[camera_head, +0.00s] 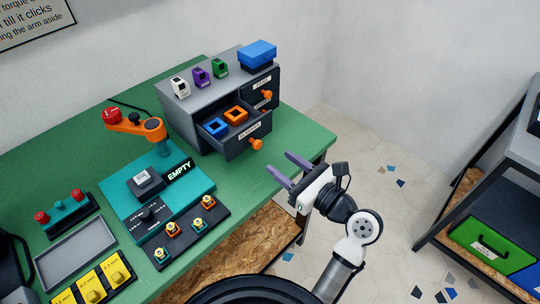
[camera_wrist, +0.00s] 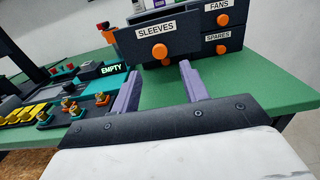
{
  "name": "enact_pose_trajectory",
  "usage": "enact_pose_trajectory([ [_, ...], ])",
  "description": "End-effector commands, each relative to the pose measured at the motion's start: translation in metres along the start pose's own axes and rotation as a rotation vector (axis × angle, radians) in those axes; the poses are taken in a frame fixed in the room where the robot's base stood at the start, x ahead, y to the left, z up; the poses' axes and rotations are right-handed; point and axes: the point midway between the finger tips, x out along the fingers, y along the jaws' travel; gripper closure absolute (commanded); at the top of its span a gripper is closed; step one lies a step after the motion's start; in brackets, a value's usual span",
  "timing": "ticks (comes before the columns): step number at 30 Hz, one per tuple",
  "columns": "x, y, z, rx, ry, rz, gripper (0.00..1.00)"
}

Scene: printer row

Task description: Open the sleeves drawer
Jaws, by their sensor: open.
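My gripper (camera_head: 277,167) is open and empty. Its two purple fingers, also in the wrist view (camera_wrist: 160,78), point toward the drawer front. They are apart from the knob, on the near side of it.
The FANS (camera_wrist: 219,8) and SPARES (camera_wrist: 218,41) drawers beside it look shut. A blue box (camera_head: 257,54) and several small blocks stand on the cabinet top. A teal EMPTY station (camera_head: 120,190) with an orange arm (camera_head: 145,127) stands left. Green table (camera_head: 300,130) is bare at right.

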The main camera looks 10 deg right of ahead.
Motion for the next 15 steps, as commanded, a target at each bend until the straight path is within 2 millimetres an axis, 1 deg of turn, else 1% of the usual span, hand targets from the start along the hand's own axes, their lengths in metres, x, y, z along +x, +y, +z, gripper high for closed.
enact_pose_trajectory([
  [1,-0.012,-0.001,-0.002,-0.001,0.000,-0.005,0.55],
  [3,-0.028,-0.001,-0.001,-0.001,-0.001,-0.005,0.55],
  [6,-0.045,0.000,-0.001,-0.002,0.000,-0.004,0.55],
  [10,-0.060,0.000,0.000,-0.002,0.000,-0.002,0.55],
  [15,-0.068,0.000,0.000,-0.001,0.000,0.000,0.55],
])
